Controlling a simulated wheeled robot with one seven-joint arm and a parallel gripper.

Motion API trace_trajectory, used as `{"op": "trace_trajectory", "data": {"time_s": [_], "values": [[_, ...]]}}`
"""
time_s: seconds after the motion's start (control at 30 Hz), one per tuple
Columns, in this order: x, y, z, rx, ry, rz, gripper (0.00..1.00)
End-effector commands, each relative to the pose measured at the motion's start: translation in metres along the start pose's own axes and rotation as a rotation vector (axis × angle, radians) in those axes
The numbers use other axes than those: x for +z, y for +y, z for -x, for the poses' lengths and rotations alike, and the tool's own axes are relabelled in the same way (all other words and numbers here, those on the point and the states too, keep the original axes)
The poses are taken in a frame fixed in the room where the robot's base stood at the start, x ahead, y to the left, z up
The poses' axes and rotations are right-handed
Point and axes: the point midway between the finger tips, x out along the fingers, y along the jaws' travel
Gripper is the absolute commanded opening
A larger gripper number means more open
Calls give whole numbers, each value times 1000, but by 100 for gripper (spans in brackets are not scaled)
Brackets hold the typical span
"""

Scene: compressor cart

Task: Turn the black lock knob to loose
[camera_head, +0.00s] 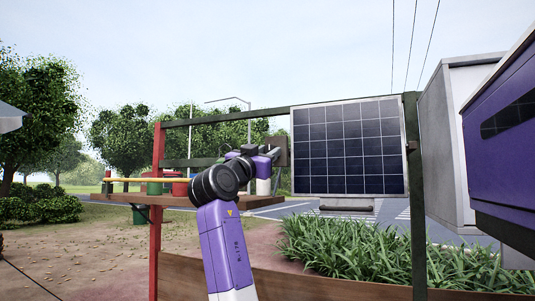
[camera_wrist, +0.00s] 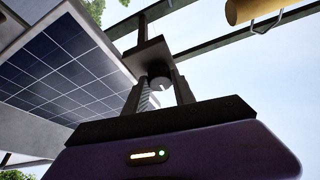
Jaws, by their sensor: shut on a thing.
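The black lock knob (camera_wrist: 159,81) shows in the wrist view as a small round dark piece with a light mark on its face. It sits on a brown-grey plate (camera_wrist: 147,55) fixed to a dark frame bar. My gripper (camera_wrist: 157,88) has one finger on each side of the knob and is shut on it. In the head view, my gripper (camera_head: 268,153) is up at the plate (camera_head: 281,150), just left of the solar panel. The knob is hidden there behind my arm and gripper.
A solar panel (camera_head: 349,148) hangs on the green frame (camera_head: 414,200), close beside my gripper. A purple and white cabinet (camera_head: 505,140) stands at right. A yellow cylinder (camera_wrist: 250,10) hangs upper right.

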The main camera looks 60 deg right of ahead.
Motion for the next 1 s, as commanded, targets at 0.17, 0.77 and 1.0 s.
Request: {"op": "trace_trajectory", "data": {"time_s": [0.17,0.77,1.0], "values": [[1,1,0,-18,-1,46,0],[-3,4,-1,-209,-1,501,0],[-3,6,-2,-296,-2,714,0]]}}
